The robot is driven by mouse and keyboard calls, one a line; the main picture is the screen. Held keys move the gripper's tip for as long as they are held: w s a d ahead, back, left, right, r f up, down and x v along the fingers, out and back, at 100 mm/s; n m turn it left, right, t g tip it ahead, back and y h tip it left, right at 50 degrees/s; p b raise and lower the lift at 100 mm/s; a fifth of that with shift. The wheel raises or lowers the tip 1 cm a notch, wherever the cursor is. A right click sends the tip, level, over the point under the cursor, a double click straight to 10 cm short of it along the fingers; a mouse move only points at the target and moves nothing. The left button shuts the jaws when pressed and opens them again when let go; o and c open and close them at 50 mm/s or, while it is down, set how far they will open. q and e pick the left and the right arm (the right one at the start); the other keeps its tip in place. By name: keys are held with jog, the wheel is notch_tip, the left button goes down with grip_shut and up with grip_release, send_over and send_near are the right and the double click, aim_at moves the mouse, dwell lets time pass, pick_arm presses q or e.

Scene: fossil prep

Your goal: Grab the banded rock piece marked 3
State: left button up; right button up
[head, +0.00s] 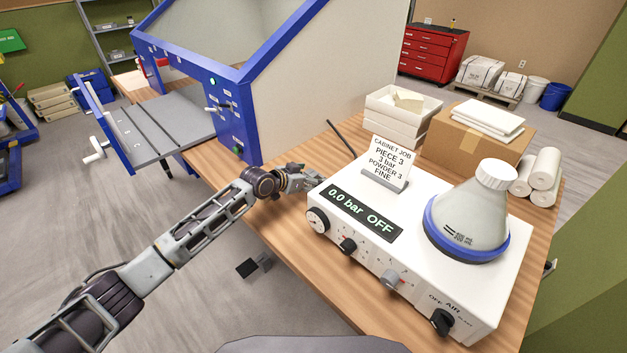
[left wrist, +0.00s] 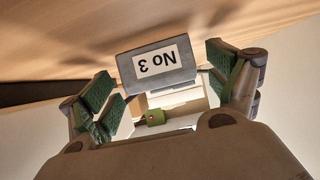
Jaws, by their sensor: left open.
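My left gripper (head: 312,181) reaches over the wooden bench at the left end of the white control unit; its tips are hard to make out in the head view. In the left wrist view my left gripper (left wrist: 163,80) is open, with a green-padded finger on each side. Between and beyond the fingers is a grey block (left wrist: 128,67) with a white label reading "No 3", upside down. It looks unheld. I cannot see clear banding on it, nor tell whether it is the rock piece or a marker. My right gripper is not in view.
White trays (head: 395,130) and a cardboard box (head: 450,140) stand behind. A blue-framed cabinet (head: 235,110) is at the left.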

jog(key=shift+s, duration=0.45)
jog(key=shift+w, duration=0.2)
pick_arm(q)
jog(key=shift+c, duration=1.3)
jog(key=c, duration=1.1)
jog(key=shift+o, duration=0.2)
jog(key=shift+w, duration=0.1)
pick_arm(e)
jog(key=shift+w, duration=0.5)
pick_arm(q)
jog(key=shift+r, duration=0.1)
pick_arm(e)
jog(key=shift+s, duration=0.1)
